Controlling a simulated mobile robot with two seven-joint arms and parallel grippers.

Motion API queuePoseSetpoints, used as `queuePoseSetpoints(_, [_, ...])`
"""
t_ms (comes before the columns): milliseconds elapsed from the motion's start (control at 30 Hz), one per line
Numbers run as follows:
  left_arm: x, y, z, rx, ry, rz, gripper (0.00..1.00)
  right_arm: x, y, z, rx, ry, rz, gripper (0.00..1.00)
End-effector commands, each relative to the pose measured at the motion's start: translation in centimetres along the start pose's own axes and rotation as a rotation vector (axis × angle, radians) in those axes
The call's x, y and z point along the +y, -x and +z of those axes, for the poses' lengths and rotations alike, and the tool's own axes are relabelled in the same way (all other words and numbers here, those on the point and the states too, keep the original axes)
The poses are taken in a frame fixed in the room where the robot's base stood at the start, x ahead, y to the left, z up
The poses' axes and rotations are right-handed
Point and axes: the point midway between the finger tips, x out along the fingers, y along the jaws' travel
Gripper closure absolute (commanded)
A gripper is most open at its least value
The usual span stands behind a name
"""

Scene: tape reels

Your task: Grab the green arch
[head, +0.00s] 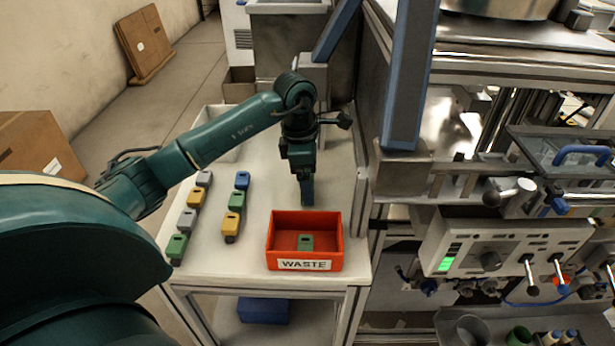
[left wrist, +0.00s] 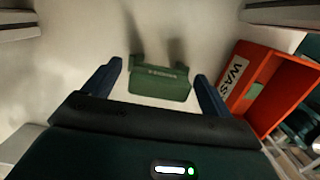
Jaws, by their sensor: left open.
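The green arch (left wrist: 160,83) lies on the pale table top in the left wrist view, between and slightly beyond my left gripper's two blue fingers. My left gripper (left wrist: 158,78) is open, and no grip on the arch shows. In the head view my left gripper (head: 307,200) points down at the table just behind the red waste bin. There the arch cannot be made out and seems hidden by the gripper. My right gripper is not in view.
The red waste bin (head: 305,264) holds a green block (head: 305,242); it also shows right of the arch in the left wrist view (left wrist: 262,84). Several grey, yellow, green and blue blocks (head: 231,226) stand in two rows to the left. A metal frame borders the table's right side.

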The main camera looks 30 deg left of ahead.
Motion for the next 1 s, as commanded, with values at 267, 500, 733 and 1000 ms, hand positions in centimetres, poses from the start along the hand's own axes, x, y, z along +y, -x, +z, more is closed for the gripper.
queuePoseSetpoints(267, [0.0,-0.85,-0.02,0.0,-0.001,0.001,0.15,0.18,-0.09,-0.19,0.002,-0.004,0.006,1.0])
queuePoseSetpoints(500, [-0.01,-0.82,-0.02,0.001,-0.001,0.0,0.31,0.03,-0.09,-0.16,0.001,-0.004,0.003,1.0])
queuePoseSetpoints(733, [-0.01,-0.81,-0.02,0.001,-0.001,0.0,0.5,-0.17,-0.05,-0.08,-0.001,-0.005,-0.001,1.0])
queuePoseSetpoints(1000, [0.0,-0.78,-0.02,0.0,-0.001,0.001,0.65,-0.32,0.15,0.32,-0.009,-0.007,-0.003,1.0])
